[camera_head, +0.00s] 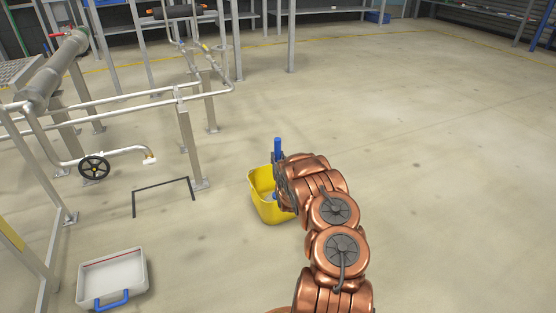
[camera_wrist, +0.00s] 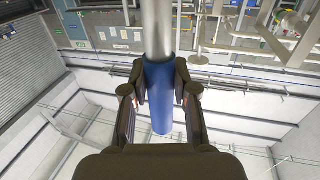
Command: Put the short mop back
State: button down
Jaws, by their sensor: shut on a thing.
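The short mop stands roughly upright, its blue grip (camera_head: 278,146) showing above my gripper (camera_head: 281,168) in the head view. In the wrist view, my gripper (camera_wrist: 159,90) is shut on the mop's blue grip (camera_wrist: 159,75), with a finger on each side. A grey metal pole (camera_wrist: 156,25) runs on from the grip. The yellow bucket (camera_head: 263,205) stands on the floor directly below my gripper. The mop's lower end is at or inside the bucket and is mostly hidden by my arm and the bucket wall, so I cannot tell whether it touches the bottom.
A white tray with a blue handle (camera_head: 112,279) lies on the floor at lower left. A low dark bracket (camera_head: 162,184) and pipework with a black handwheel (camera_head: 94,167) stand left of the bucket. The floor to the right (camera_head: 450,190) is clear.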

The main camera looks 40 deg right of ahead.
jog(key=shift+r, duration=0.1)
jog(key=c, duration=0.9)
grip_release()
